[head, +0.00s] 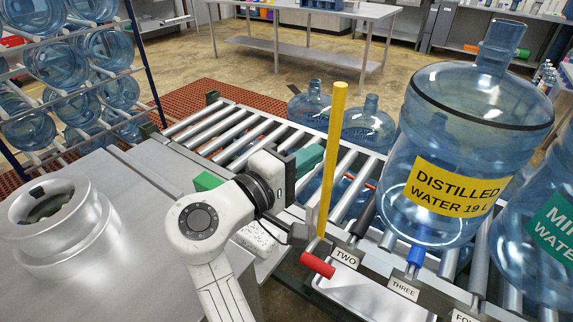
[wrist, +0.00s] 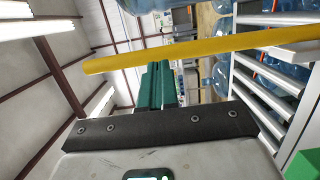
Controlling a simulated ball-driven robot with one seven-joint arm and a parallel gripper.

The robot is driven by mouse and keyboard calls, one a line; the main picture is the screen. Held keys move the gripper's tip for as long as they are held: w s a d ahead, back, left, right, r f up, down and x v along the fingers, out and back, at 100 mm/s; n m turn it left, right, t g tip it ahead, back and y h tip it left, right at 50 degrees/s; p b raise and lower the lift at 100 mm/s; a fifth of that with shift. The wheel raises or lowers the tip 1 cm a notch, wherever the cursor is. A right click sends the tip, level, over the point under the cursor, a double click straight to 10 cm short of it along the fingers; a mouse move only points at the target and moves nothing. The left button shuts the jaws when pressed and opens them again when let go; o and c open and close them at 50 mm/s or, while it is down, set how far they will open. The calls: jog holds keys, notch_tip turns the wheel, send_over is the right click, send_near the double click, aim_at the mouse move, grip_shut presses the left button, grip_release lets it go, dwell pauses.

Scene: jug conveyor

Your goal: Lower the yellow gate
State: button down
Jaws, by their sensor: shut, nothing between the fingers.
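The yellow gate (head: 333,160) is a long bar that stands upright at the near edge of the roller conveyor, by the label TWO. In the wrist view the yellow bar (wrist: 200,50) crosses the upper part of the picture, just past my fingertips. My gripper (head: 318,158) has teal fingers, shut and empty, at mid-height just left of the bar. In the wrist view the shut fingers (wrist: 156,75) point toward the bar. I cannot tell whether they touch it. The bar's foot is partly hidden near my arm.
A red handle (head: 317,265) and a blue handle (head: 415,257) stick out from the conveyor's front. A large distilled water jug (head: 455,130) stands on the rollers right of the gate. Two smaller-looking jugs stand behind. A green block (head: 207,181) lies left of my wrist.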

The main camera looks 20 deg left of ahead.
jog(key=shift+x, duration=1.05)
